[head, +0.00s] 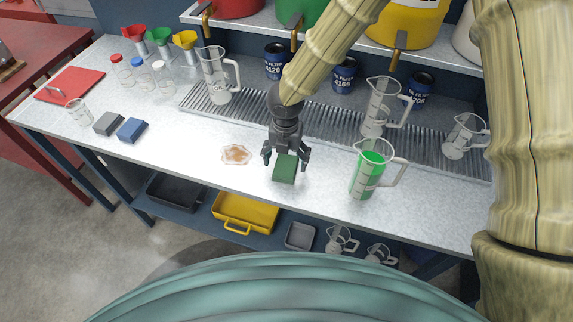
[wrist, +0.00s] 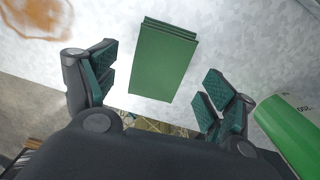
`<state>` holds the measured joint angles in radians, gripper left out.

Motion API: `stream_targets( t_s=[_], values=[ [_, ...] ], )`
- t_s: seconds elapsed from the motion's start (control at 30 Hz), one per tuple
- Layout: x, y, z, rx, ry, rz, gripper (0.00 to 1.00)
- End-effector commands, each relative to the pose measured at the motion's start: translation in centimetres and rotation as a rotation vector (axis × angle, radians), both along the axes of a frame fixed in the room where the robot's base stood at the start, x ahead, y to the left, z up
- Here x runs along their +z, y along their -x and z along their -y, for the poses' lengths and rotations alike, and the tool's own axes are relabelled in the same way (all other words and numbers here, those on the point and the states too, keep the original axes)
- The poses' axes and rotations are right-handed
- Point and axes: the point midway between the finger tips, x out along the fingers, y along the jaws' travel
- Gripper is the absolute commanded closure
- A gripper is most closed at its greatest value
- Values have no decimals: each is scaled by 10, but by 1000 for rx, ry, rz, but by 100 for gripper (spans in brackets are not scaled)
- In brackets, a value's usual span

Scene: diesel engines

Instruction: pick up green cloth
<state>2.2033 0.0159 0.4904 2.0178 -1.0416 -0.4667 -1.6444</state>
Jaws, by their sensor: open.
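The green cloth (head: 285,169) is a small folded stack on the light bench top, near its front edge. In the wrist view the cloth (wrist: 164,62) lies ahead of and between the two fingers, with its folded layers showing at the far end. My gripper (head: 286,155) is right above the cloth, fingers spread on either side. In the wrist view my gripper (wrist: 160,88) is open, and bare bench shows between each finger and the cloth. The exact height above the bench is hard to tell.
A jug of green liquid (head: 370,172) stands close on the right. An amber spill (head: 236,154) lies to the left. Blue (head: 132,130) and grey (head: 108,123) folded cloths sit further left. A clear jug (head: 217,76) and filter cans stand behind, by a slotted drain (head: 320,122).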

Motion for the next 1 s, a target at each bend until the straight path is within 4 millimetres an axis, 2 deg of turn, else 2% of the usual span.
stream_targets(
  t_s=[0.23,0.53,0.57,0.8,0.83,1.0],
  values=[
    [-24,0,1,0,1,0,16],
    [-27,0,1,-2,0,1,16],
    [-27,0,1,-2,0,1,18],
    [-27,0,1,-2,0,1,62],
    [-27,0,1,-2,0,1,65],
    [-27,0,1,-2,0,1,65]
  ],
)
